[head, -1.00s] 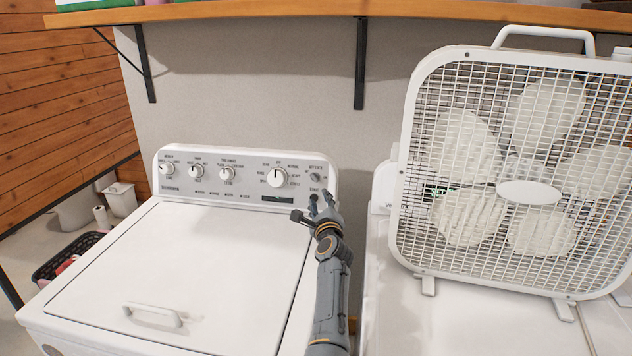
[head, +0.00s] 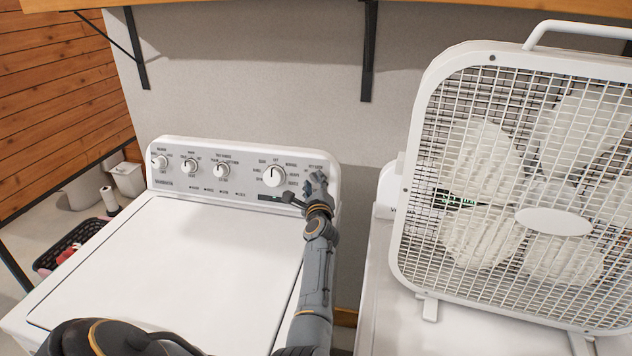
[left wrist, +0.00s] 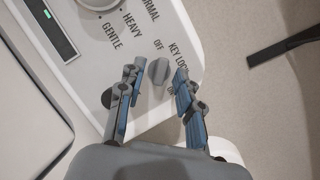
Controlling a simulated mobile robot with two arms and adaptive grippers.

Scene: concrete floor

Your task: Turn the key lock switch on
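The key lock switch (left wrist: 158,71) is a small grey knob on the white control panel, with OFF, KEY LOCK and ON lettering around it. In the left wrist view it sits between the fingertips of my left gripper (left wrist: 160,78). The two fingers are apart, one on either side of the knob, with gaps showing. In the head view my left gripper (head: 317,188) is at the right end of the washer's control panel (head: 231,186) and hides the switch. My right gripper is in neither view.
A large white dial (head: 274,176) is just left of my left gripper. A white box fan (head: 520,190) stands at the right. A wooden shelf (head: 480,8) with black brackets (head: 369,50) runs above.

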